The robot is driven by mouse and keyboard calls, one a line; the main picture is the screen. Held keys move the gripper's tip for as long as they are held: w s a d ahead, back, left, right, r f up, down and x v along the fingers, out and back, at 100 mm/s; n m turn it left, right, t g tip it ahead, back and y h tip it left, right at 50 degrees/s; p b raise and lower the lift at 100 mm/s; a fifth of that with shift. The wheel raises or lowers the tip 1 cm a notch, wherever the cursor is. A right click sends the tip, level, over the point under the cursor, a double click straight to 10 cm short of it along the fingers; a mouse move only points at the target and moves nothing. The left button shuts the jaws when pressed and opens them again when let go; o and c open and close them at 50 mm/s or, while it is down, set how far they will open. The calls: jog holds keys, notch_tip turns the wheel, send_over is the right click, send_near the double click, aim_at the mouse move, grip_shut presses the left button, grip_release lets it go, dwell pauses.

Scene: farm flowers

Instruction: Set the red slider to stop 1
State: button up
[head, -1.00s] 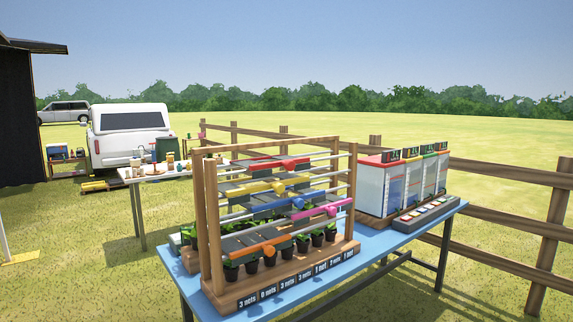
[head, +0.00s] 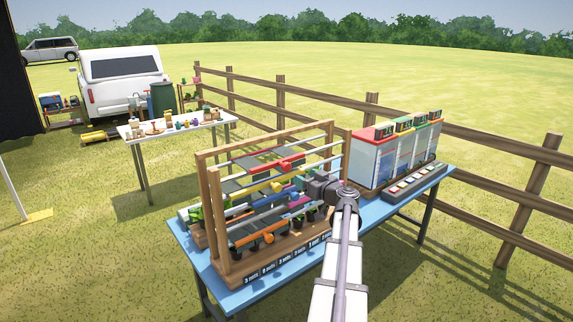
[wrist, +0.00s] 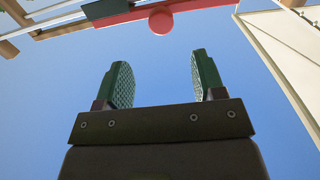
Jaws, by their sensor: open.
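The red slider (head: 284,163) sits on the top rail of a wooden rack (head: 232,268), with a dark net panel behind it. In the wrist view the red slider's underside shows at the top, with its round red knob (wrist: 161,21) hanging near the middle. My gripper (wrist: 157,78) is open and empty, its two green fingers pointing up toward the knob but apart from it. In the head view my gripper (head: 312,185) is at the rack's right front, partly covering the lower sliders. The stop labels along the rail cannot be read.
Yellow, blue, pink and orange sliders sit on lower rails, with potted plants (head: 268,240) beneath. Cabinets (head: 388,155) with coloured tops and a button panel (head: 415,184) stand right on the blue table (head: 376,212). A wooden fence runs behind.

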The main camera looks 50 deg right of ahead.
aim_at(288, 168)
jog(key=x, duration=1.1)
jog(key=shift+a, duration=0.1)
jog(key=c, duration=1.2)
jog(key=shift+a, duration=0.1)
grip_shut()
